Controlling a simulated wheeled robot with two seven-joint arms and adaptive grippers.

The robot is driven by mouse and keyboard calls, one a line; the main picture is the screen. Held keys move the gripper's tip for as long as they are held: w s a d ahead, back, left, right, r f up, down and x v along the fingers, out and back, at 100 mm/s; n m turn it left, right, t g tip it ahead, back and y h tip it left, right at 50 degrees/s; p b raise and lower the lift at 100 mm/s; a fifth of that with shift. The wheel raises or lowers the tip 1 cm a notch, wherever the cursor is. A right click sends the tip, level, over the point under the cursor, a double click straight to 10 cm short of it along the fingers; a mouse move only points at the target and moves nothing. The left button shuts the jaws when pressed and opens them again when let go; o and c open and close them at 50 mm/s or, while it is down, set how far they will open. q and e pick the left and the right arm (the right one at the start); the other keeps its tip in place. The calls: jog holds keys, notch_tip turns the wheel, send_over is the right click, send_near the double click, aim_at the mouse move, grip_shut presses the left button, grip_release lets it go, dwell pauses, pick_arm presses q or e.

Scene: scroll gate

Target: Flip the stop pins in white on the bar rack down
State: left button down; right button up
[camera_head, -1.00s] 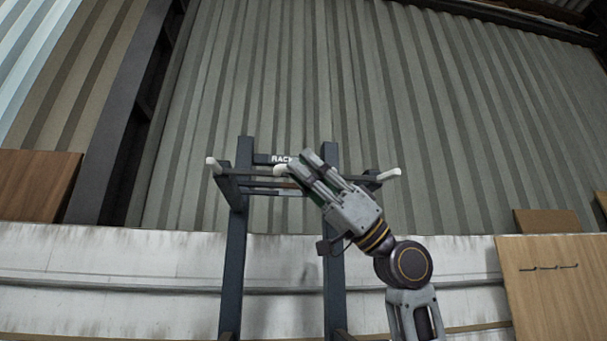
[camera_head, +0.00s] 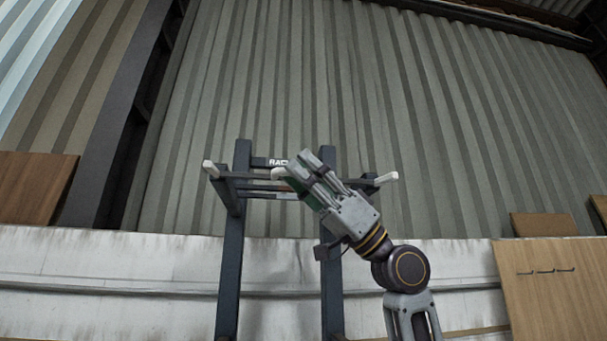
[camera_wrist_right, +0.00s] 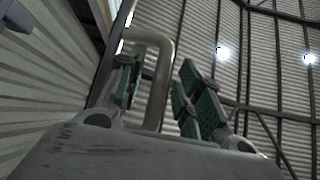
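The dark bar rack (camera_head: 233,262) stands ahead with two posts and arms near its top. White stop pins show at its left end (camera_head: 210,168), near the middle (camera_head: 279,173) and at its right end (camera_head: 386,179). My right gripper (camera_head: 301,168) is at the top of the rack, overlapping its crossbars in the view and close beside the middle pin. In the right wrist view its green-padded fingers (camera_wrist_right: 160,90) are apart, with a bent grey rod (camera_wrist_right: 160,75) showing between them. I cannot tell whether they touch it. My left gripper is out of view.
A corrugated wall (camera_head: 460,130) rises behind the rack, above a pale low wall (camera_head: 90,275). A wooden board with dark hooks (camera_head: 550,290) stands at the right. Brown panels show at the far left (camera_head: 30,185) and right (camera_head: 545,224). The space left of the rack looks clear.

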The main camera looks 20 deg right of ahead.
jog(key=shift+f, duration=0.1)
jog(key=v, duration=1.1)
jog(key=shift+d+f, duration=0.25)
jog(key=shift+d, duration=0.05)
jog(key=shift+s, duration=0.15)
dwell(0.6)
